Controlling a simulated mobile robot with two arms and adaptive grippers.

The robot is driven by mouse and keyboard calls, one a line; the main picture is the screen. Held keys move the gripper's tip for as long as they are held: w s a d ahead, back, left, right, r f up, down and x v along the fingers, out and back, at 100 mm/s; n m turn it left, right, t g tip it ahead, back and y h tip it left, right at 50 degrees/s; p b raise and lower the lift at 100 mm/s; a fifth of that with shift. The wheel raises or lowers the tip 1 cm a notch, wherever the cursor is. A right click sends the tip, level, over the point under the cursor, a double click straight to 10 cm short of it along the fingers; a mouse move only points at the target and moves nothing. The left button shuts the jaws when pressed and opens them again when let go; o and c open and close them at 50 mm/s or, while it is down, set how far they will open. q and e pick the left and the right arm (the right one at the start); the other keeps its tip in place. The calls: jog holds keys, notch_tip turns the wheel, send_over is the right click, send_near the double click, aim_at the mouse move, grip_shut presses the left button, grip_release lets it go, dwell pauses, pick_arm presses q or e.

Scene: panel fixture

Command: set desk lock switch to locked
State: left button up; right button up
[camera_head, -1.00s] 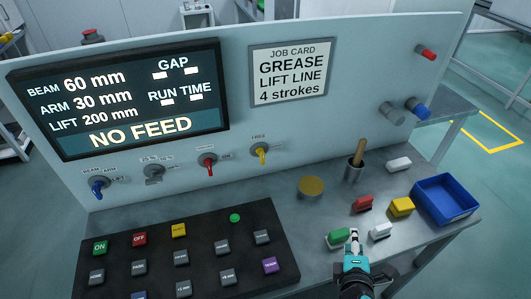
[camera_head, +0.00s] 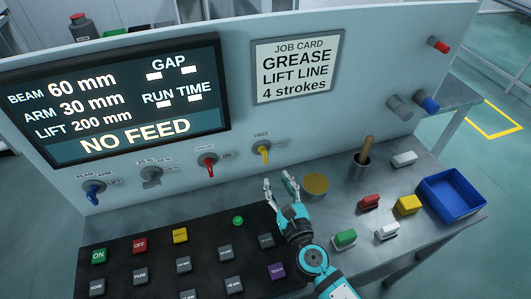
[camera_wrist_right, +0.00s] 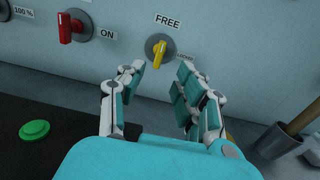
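The desk lock switch (camera_head: 263,150) is a yellow lever on a round grey base on the upright panel. In the right wrist view the yellow lever (camera_wrist_right: 159,52) stands near upright with a slight tilt, under the label FREE; a small label, seemingly LOCKED, is at its lower right. My right gripper (camera_head: 281,181) is below the switch in the head view, fingers apart and pointing at the panel. In the wrist view the right gripper (camera_wrist_right: 158,80) is open and empty, with the lever beyond and between its fingertips, apparently not touching. My left gripper is not in view.
A red switch (camera_head: 209,167) is left of the yellow one. The black button console (camera_head: 200,240) lies below. A brass-coloured disc (camera_head: 315,184), a cup with a wooden handle (camera_head: 362,160), coloured blocks and a blue bin (camera_head: 450,196) stand to the right on the desk.

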aim_at(266, 158)
jog(key=x, duration=1)
jog(key=shift+w+a+f, duration=0.1)
jog(key=shift+w, duration=0.3)
grip_shut()
